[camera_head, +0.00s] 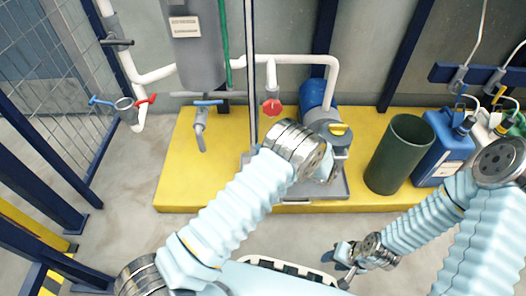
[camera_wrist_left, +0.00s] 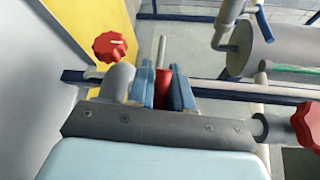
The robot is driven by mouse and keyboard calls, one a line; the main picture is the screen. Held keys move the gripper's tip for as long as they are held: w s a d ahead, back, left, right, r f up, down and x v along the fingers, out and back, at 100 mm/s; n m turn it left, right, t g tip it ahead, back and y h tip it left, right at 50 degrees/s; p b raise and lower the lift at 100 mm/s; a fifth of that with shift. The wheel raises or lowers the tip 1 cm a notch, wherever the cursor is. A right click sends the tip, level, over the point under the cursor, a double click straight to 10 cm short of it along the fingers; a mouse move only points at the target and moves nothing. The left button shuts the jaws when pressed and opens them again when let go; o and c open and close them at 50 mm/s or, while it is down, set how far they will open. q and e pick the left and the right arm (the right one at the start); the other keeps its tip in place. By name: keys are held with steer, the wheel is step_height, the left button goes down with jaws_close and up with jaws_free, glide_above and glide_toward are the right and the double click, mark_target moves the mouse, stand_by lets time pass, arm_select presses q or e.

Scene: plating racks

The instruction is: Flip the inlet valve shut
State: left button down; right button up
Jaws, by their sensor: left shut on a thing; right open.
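In the left wrist view, my left gripper (camera_wrist_left: 166,98) is shut with its blue fingers on either side of a red handle (camera_wrist_left: 163,86), with a thin metal rod rising behind it. In the head view its fingertips are hidden behind my wrist, near the pump, and I cannot tell which valve the handle belongs to. My right gripper (camera_head: 343,270) is open and empty, low in the head view. A valve with a blue lever (camera_head: 208,103) hangs below the grey tank. A red handwheel (camera_head: 271,106) sits on the white pipe.
A green bin (camera_head: 399,150) and a blue canister (camera_head: 444,150) stand to the right. A pipe at left carries blue and red levers (camera_head: 146,99). Red knobs (camera_wrist_left: 110,46) flank my left gripper.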

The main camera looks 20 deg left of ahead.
stand_by(0.4)
arm_select(q)
steer(key=c, duration=1.1)
jaws_free()
steer(key=shift+d, duration=0.15)
steer(key=v, duration=1.3)
steer(key=shift+d+p, duration=0.3)
steer(key=shift+p, duration=0.1)
steer(key=shift+s, duration=0.1)
